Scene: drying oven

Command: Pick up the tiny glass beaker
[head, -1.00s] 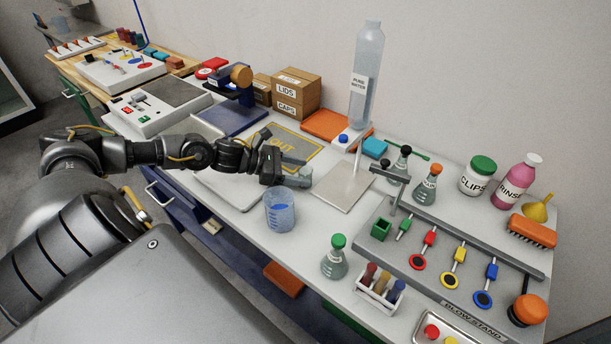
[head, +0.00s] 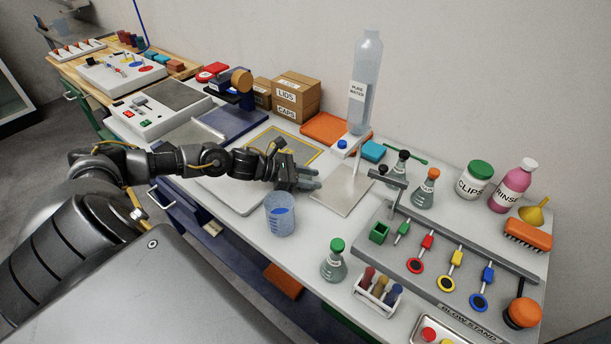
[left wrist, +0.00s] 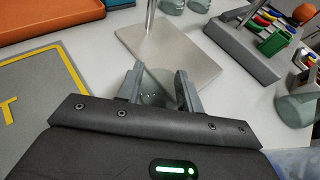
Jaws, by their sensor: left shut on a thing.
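My left gripper (head: 308,178) reaches in from the left over the bench, its fingers pointing right, above the blue-tinted cup and near the stand's plate. In the left wrist view its fingers (left wrist: 158,88) are closed on a small clear glass beaker (left wrist: 157,92), which shows between them. In the head view the beaker is too hard to make out at the fingers. My right gripper is not in view.
A blue-tinted cup (head: 280,216) stands just below the gripper. A green-capped flask (head: 334,262) and a vial rack (head: 378,290) stand at the front. The blow stand (head: 455,250) fills the right.

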